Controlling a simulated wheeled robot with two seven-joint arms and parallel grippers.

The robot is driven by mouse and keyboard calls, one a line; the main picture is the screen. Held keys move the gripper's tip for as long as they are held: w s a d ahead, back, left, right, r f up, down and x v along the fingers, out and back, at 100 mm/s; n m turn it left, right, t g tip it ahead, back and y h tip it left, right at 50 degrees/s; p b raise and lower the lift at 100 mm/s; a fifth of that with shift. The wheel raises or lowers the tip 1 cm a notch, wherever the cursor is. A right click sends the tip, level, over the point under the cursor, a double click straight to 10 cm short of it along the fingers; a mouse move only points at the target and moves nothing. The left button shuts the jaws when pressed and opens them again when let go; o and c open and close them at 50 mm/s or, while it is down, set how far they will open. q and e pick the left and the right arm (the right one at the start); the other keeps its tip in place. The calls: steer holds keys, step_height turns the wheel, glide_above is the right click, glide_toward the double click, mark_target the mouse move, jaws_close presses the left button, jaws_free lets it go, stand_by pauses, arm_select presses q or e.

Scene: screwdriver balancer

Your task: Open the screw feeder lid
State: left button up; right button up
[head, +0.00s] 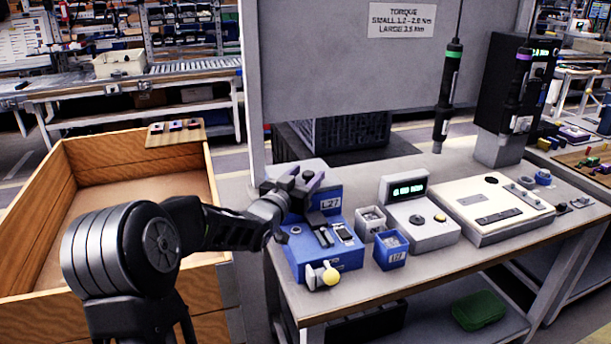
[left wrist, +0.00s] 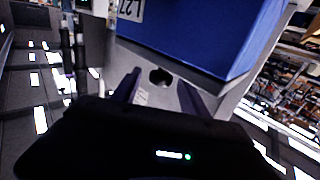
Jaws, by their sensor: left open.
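The screw feeder (head: 345,258) is a blue box with a raised blue rear part, labelled L27, and a grey top, at the left end of the workbench. My left gripper (head: 302,184) is at the grey top, in front of the raised part, and hides some of it. In the left wrist view the open fingers (left wrist: 160,82) stand either side of a small dark round feature on a grey surface, below the blue L27 face (left wrist: 200,32). I see no clear grip on anything. Whether the lid is raised is hard to tell. My right gripper is out of view.
Two small bins, grey (head: 371,222) and blue (head: 391,252), stand right of the feeder. A grey display unit (head: 420,222) and a white fixture plate (head: 492,210) stand farther right. A screwdriver (head: 447,95) hangs above the bench. A wooden crate (head: 45,215) is at left.

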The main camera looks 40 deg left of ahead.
arm_select(q)
steer(key=shift+c, duration=0.4)
jaws_close()
stand_by(0.9)
